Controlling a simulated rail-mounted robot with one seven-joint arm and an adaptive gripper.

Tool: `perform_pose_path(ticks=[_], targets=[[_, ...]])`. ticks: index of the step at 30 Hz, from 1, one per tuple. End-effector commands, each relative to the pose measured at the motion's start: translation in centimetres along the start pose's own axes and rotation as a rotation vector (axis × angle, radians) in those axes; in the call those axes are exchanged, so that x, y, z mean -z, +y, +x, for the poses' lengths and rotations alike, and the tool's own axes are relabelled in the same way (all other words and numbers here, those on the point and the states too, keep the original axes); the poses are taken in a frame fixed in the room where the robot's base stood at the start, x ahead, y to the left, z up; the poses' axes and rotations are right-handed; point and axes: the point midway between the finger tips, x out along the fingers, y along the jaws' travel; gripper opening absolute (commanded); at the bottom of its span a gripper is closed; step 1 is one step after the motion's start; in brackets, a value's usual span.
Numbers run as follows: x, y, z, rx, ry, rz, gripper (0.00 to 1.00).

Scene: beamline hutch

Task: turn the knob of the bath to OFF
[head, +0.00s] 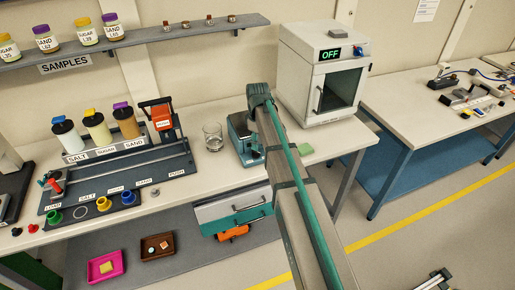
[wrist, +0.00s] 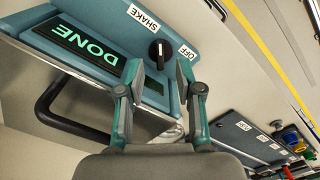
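The bath (head: 241,137) is a blue box on the bench in the head view, partly hidden behind my arm. In the wrist view its blue front (wrist: 95,22) carries a green display reading DONE (wrist: 82,47). Beside the display is a black knob (wrist: 157,50) with a white mark. A SHAKE label is at the knob's upper left and an OFF label at its right; which one the mark points to is unclear. My gripper (wrist: 160,72) is open and empty, with its fingertips on either side of the knob's lower end. Contact with the knob cannot be told.
A white oven (head: 322,75) with its own OFF display stands right of the bath. A glass beaker (head: 213,137) stands to the left. A dark rack (head: 120,175) with salt, sugar and sand dispensers fills the left bench.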

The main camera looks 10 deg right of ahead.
Motion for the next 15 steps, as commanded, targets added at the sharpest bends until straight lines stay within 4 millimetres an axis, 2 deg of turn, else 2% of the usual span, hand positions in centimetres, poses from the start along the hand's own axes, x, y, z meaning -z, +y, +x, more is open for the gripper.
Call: perform_pose_path(ticks=[7, 15], targets=[[0.0, 0.0, 3.1, 0.001, -0.001, 0.001, 0.35], [0.0, 0.0, 4.5, 0.000, 0.000, 0.001, 0.35]])
